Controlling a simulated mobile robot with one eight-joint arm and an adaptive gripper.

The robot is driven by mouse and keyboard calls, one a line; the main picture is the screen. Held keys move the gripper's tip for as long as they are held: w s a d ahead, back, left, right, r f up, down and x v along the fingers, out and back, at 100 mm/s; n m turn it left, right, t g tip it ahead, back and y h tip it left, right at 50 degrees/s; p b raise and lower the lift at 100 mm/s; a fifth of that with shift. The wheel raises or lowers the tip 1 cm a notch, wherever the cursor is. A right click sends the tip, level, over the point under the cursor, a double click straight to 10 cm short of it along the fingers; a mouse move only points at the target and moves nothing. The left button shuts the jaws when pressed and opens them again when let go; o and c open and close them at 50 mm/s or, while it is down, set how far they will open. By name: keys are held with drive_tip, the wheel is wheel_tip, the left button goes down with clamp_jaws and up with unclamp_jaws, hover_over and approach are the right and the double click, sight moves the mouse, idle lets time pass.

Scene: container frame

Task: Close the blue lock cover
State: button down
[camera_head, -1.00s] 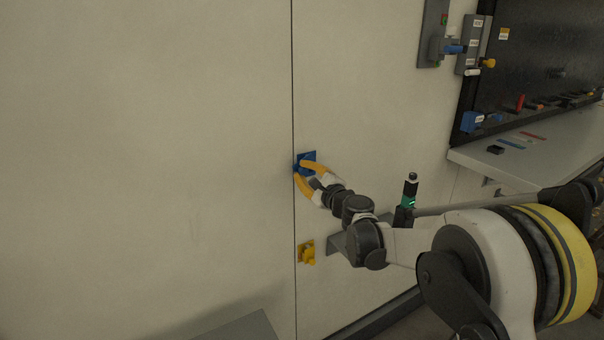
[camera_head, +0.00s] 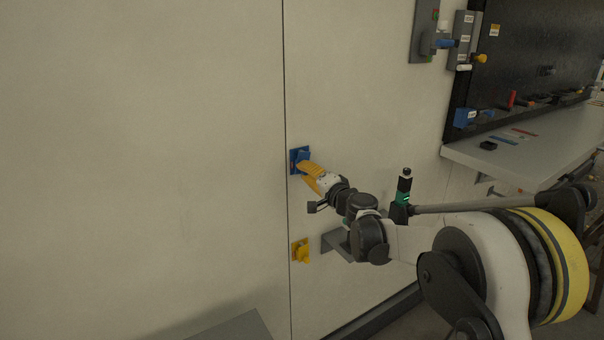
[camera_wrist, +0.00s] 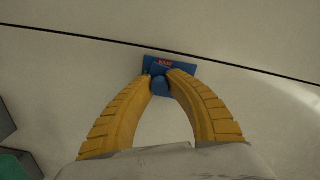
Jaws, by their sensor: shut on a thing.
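The blue lock cover (camera_head: 298,158) is on the pale wall panel, just right of the vertical seam. It also shows in the wrist view (camera_wrist: 170,68), with a small red label on its plate. My gripper (camera_head: 305,165) has yellow fingers, which reach the blue lock cover from the lower right. In the wrist view the fingertips (camera_wrist: 160,78) close on a blue part that sticks out of the plate. The fingers hide some of the lock, so I cannot tell how far its cover is turned.
A yellow lock (camera_head: 301,251) sits below on the same panel, with a grey bracket (camera_head: 338,243) to its right. A white work surface (camera_head: 520,150) and a dark board stand at the right. The wall left of the seam is bare.

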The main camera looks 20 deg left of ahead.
drive_tip(key=shift+w+d+n, duration=0.3)
drive_tip(key=shift+w+n, duration=0.15)
drive_tip(key=shift+n, duration=0.65)
drive_tip(key=c, duration=1.2)
unclamp_jaws()
drive_tip(key=shift+d, duration=0.15)
drive_tip(key=shift+c, duration=0.2)
drive_tip(key=v, duration=1.2)
